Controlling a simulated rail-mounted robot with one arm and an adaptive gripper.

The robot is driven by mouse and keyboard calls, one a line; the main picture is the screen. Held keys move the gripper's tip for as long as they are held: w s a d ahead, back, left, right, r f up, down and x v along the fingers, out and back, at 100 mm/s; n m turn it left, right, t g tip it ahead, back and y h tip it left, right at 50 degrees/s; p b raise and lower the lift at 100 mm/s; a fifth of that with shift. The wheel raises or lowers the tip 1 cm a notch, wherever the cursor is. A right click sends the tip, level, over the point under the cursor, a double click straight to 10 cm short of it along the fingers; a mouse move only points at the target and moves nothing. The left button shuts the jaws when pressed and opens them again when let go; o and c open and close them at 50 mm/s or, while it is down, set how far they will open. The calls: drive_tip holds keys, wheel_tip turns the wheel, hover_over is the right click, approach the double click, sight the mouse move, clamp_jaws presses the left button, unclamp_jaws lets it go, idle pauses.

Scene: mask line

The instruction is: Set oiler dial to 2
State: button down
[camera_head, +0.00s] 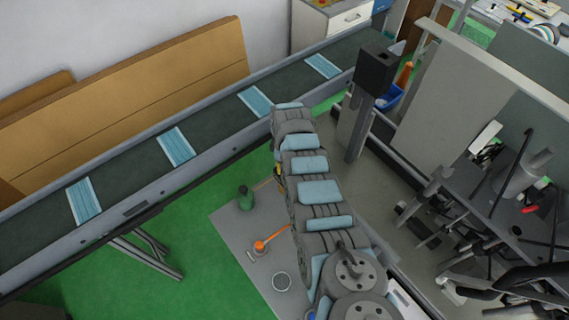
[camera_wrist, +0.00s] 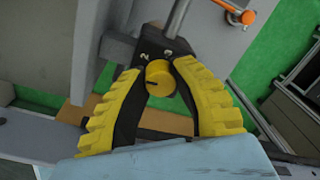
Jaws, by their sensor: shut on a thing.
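The oiler dial (camera_wrist: 160,79) is a round yellow knob on a dark block in the wrist view. White figures show on the block above it; one at the upper left looks like a 2, the other is too small to read surely. A short dark mark on the knob's face points roughly left. My gripper (camera_wrist: 156,68) has its two yellow ribbed fingers on either side of the dial, shut on it. In the head view my arm hides the dial, and only a bit of yellow shows beside the arm.
A conveyor (camera_head: 210,118) carries several blue masks (camera_head: 176,146) along the back. A dark post-mounted box (camera_head: 375,70) stands close on the right.

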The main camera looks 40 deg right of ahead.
drive_tip(key=m, duration=0.3)
drive_tip(key=shift+s+f+m+b, duration=0.1)
drive_tip(key=shift+f+m+b, duration=0.05)
drive_tip(key=shift+m+b, duration=0.7)
drive_tip(key=shift+m, duration=0.85)
drive_tip(key=c, duration=0.8)
unclamp_jaws()
drive_tip(key=shift+s, duration=0.1)
drive_tip(key=shift+r, duration=0.25)
